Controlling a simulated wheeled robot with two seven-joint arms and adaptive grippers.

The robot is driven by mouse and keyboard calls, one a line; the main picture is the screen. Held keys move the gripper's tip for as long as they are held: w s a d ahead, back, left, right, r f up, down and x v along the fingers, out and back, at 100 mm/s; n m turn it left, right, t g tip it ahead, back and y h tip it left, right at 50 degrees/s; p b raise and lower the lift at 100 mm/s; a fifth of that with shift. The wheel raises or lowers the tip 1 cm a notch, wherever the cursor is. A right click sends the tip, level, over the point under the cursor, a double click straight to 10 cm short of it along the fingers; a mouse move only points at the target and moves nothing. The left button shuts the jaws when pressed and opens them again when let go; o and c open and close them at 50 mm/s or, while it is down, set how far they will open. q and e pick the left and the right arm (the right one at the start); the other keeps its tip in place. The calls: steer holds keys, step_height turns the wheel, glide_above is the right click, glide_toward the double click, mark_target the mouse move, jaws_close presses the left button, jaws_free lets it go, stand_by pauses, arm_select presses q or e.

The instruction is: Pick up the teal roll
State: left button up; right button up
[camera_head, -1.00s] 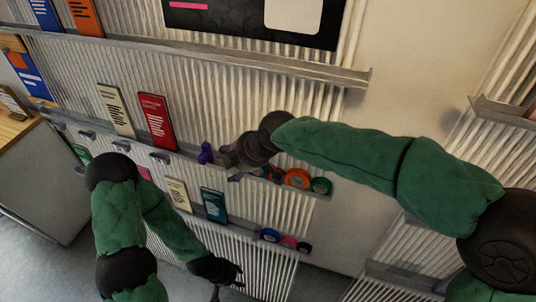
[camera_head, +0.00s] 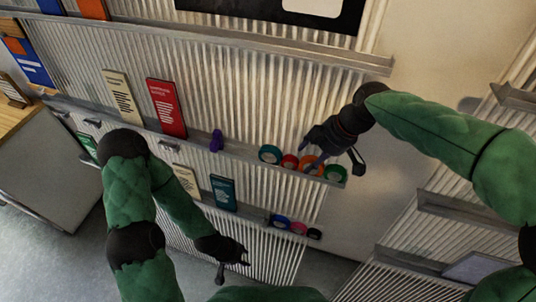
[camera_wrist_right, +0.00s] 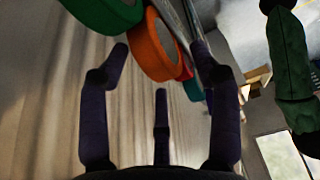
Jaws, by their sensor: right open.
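The teal roll (camera_head: 270,154) stands at the left end of a row of rolls on the middle shelf in the head view. In the right wrist view a small part of a teal roll (camera_wrist_right: 193,91) shows behind the red and orange ones. My right gripper (camera_head: 331,158) is open and empty in front of the orange roll (camera_head: 312,166), to the right of the teal roll. In the right wrist view its fingers (camera_wrist_right: 162,62) are spread below the orange roll. My left gripper (camera_head: 240,256) hangs low in front of the lower shelf, away from the rolls; its opening is unclear.
A red roll (camera_head: 290,161) stands between the teal and orange rolls; a green roll (camera_head: 336,173) is at the right end. A purple object (camera_head: 216,141) and a red booklet (camera_head: 166,108) are further left. Blue (camera_head: 280,221), pink and dark rolls sit on the lower shelf.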

mark_target(272, 146)
steer(key=a, duration=0.2)
steer(key=w+a, duration=0.1)
steer(key=a, duration=0.1)
steer(key=w+a, duration=0.1)
steer(key=a, duration=0.1)
steer(key=shift+w+a+p, duration=0.1)
steer(key=shift+a+p, duration=0.25)
steer(key=a, duration=0.2)
steer(key=w+a, duration=0.1)
steer(key=a, duration=0.1)
steer(key=shift+w+a+f, duration=0.1)
steer(key=shift+w+f, duration=0.05)
steer(key=shift+w, duration=0.05)
steer(key=shift+f, duration=0.4)
steer(key=c, duration=1.2)
